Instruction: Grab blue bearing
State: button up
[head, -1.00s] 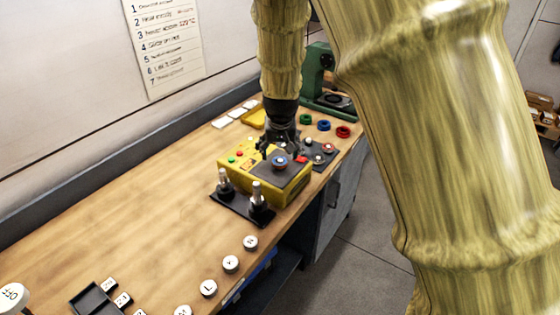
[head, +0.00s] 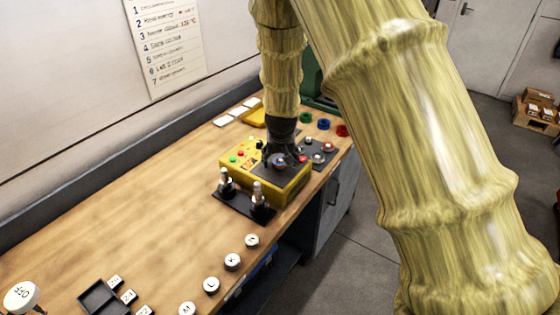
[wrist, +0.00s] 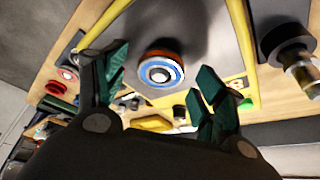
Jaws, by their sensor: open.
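The blue bearing (wrist: 161,71) is a ring with a white and dark centre. It sits on the dark plate on top of the yellow box (head: 240,178); in the head view the bearing (head: 279,161) shows just under my gripper. My gripper (wrist: 157,88) is open, its green-tipped fingers apart on either side of the bearing in the wrist view. No contact with the bearing shows. In the head view my gripper (head: 282,157) is pointing down over the box and partly covers its plate.
Two black posts with metal pins (head: 258,200) stand on a black plate in front of the box. Behind the box are green, blue (head: 323,125) and red rings and a dark plate with small parts (head: 322,154). White round lettered pieces line the front edge. The middle left of the bench is clear.

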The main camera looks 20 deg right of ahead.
jog(key=c, duration=1.2)
jog(key=shift+c, duration=0.2)
